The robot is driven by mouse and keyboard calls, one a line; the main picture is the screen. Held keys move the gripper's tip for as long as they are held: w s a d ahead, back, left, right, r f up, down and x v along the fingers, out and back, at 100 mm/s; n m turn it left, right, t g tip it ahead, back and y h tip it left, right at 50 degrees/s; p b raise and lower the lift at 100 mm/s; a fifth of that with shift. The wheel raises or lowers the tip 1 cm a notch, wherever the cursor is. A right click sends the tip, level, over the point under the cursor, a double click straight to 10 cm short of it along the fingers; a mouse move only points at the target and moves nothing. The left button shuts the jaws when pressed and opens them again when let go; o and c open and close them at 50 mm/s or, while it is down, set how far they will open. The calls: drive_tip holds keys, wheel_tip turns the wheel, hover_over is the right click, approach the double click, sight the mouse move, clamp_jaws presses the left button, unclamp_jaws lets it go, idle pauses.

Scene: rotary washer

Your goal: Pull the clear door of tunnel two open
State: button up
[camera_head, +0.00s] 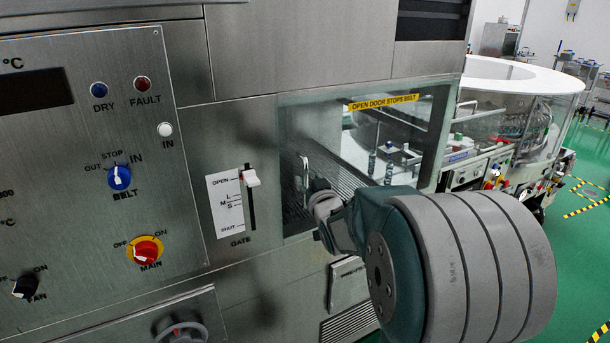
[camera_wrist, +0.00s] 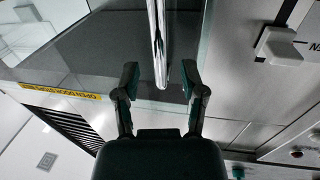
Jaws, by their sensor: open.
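The clear door (camera_head: 335,118) is a glass pane with a yellow "OPEN DOOR STOPS BELT" label; it appears shut, in the metal front. Its upright metal handle (camera_head: 305,172) is near the door's left edge. My gripper (camera_head: 322,198) is at the handle's lower part, and my arm hides the door's lower right. In the wrist view, the label appears upside down on the door (camera_wrist: 95,50). My gripper (camera_wrist: 160,76) is open there, with one finger on each side of the handle (camera_wrist: 157,35). A gap shows beside each finger; contact is not visible.
Left of the door is a gate slider (camera_head: 251,180), then a control panel (camera_head: 85,190) with knobs and lamps. The slider knob also shows in the wrist view (camera_wrist: 276,46). A round white-topped machine (camera_head: 515,75) stands at the right.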

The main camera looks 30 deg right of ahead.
sight(306, 177)
drive_tip(key=shift+w+d, duration=0.15)
drive_tip(key=shift+w, duration=0.65)
drive_tip(key=shift+w+d, duration=0.1)
drive_tip(key=shift+w, duration=0.65)
clamp_jaws()
